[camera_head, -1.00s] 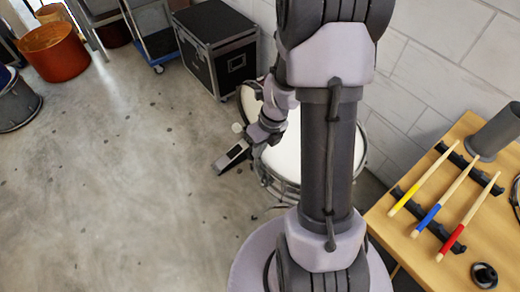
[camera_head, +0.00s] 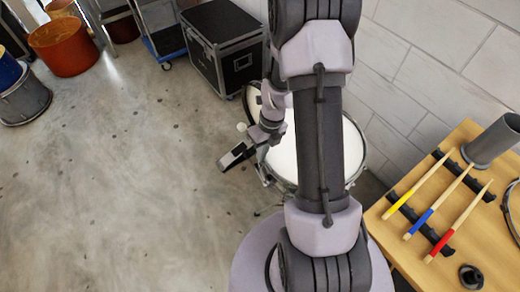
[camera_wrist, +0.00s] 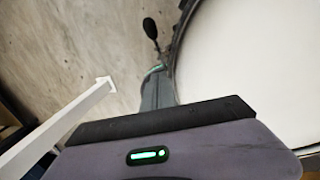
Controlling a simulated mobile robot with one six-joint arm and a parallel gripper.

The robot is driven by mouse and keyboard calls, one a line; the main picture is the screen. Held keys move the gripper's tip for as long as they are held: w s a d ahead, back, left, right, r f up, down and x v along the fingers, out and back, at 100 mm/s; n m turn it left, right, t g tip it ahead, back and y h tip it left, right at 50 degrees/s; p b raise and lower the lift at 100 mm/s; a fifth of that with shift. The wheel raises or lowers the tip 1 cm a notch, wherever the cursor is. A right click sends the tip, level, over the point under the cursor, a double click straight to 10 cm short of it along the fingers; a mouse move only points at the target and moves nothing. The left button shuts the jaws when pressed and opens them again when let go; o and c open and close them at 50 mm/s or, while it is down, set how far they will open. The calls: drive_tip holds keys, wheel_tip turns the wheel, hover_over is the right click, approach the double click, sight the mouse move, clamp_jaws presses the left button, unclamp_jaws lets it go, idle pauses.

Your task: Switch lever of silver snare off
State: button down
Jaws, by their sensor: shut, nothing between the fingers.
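The silver snare (camera_head: 352,170) stands behind my arm in the head view, with a pale round head and a metal rim. My arm hides much of it, and I cannot make out its lever there. In the wrist view a large white drum head (camera_wrist: 250,75) with a dark rim fills the right side; I cannot tell for sure which drum it is. My gripper (camera_wrist: 155,72) is shut and empty, its narrow tip beside that rim. A dark round-ended stalk (camera_wrist: 150,28) shows just beyond the tip; I cannot tell what it is. In the head view my wrist is at the drum's left edge.
A black case (camera_head: 225,50) stands behind, against the wall. A wooden table (camera_head: 480,220) with three coloured drumsticks and a grey cup (camera_head: 492,140) is at right. A white bar (camera_wrist: 65,125) crosses the wrist view's left.

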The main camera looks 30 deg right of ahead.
drive_tip(key=d+r+p, duration=0.1)
drive_tip(key=s+r+p, duration=0.1)
drive_tip(key=r, duration=0.1)
drive_tip(key=d+r+p, duration=0.1)
drive_tip(key=p, duration=0.1)
drive_tip(key=shift+s+d+r, duration=0.2)
drive_tip(key=shift+d, duration=0.1)
drive_tip(key=w+d+r+p, duration=0.1)
drive_tip(key=w+r+p, duration=0.1)
drive_tip(key=w+r, duration=0.2)
wheel_tip(320, 180, up, 3)
drive_tip(key=shift+d+r+p, duration=0.2)
drive_tip(key=shift+d+p, duration=0.05)
drive_tip(key=shift+p, duration=0.15)
